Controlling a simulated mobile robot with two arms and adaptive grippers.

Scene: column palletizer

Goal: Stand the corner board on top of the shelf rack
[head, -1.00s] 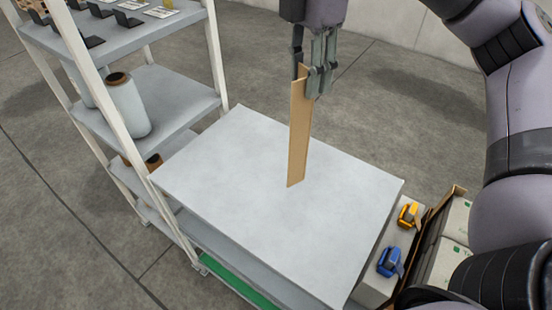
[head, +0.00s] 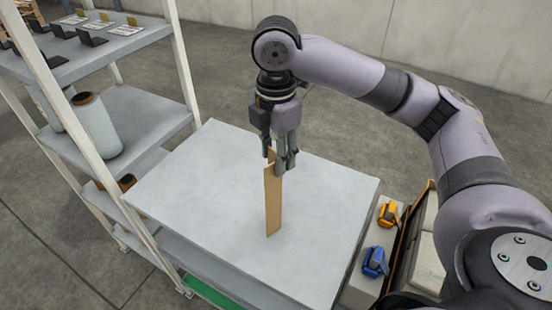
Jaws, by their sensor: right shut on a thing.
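The tan corner board (head: 273,203) is upright in the head view, with its lower end at the middle of a grey top surface (head: 190,190). Whether its foot touches that surface I cannot tell for certain. My right gripper (head: 279,158) is shut on the board's upper end, pointing down from above. The shelf rack (head: 150,100) with white posts stands at the left, beside the grey top. My left gripper is not in view.
Rolls of film (head: 97,125) and small black stands (head: 92,36) are on the rack's shelves. The grey top around the board is clear.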

